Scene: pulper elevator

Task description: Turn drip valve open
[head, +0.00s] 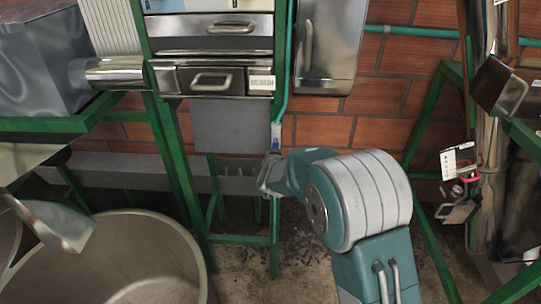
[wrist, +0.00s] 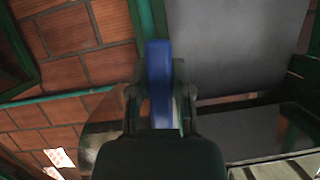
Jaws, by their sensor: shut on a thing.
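The drip valve shows as a blue handle (wrist: 158,75) in the wrist view, standing lengthwise between my fingers. In the head view the valve (head: 276,133) is a small blue piece at the lower end of the thin green pipe (head: 286,60). My gripper (wrist: 159,98) is shut on the blue handle, with one finger on each side of it. In the head view my gripper (head: 272,165) is at the valve, and my wrist hides part of it. The valve body is mostly hidden, so I cannot tell its exact turn.
A green metal frame (head: 275,200) stands beside the valve, with steel drawers (head: 212,80) above. A steel box (head: 330,45) hangs right of the pipe. A large round vat (head: 190,245) is at lower left. A brick wall (head: 380,95) is behind. Shiny vertical pipes (head: 490,130) stand at right.

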